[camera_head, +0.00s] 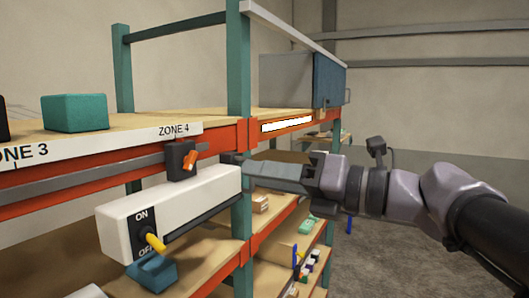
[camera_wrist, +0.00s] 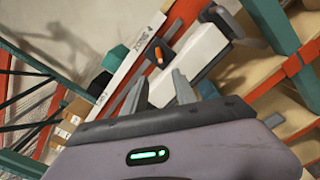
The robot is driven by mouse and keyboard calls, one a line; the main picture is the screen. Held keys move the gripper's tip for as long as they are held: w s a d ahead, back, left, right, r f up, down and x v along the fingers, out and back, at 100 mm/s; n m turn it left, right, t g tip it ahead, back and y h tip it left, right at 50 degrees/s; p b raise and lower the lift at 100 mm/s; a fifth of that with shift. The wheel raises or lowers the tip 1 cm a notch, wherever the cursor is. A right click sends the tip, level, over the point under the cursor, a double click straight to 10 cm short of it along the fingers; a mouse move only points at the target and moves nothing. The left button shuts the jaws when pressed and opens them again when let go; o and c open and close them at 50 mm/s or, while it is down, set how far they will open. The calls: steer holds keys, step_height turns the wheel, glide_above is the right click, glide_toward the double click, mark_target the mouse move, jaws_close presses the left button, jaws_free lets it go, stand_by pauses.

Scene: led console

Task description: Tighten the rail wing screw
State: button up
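The rail wing screw (camera_head: 190,160) is a small orange wing on a black clamp (camera_head: 177,158) that sits on the grey rail under the ZONE 4 label. The wing is tilted in the head view. It also shows in the wrist view (camera_wrist: 159,57), ahead of the space between my fingertips. My gripper (camera_head: 238,163) comes in from the right, beside the teal post and to the right of the screw. In the wrist view my gripper (camera_wrist: 160,84) has its two fingers apart with nothing between them, short of the screw.
A white console box (camera_head: 180,203) with a yellow ON/OFF lever (camera_head: 155,241) hangs just below the clamp. A teal upright post (camera_head: 239,70) stands close to my gripper. A teal block (camera_head: 75,112) sits on the shelf above. Open floor lies at the right.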

mark_target(192, 163)
steer(key=p+x, duration=0.1)
steer(key=x, duration=1.2)
steer(key=shift+w+a+p, duration=0.2)
steer(key=shift+a+p, duration=0.1)
steer(key=shift+p, duration=0.05)
jaws_close()
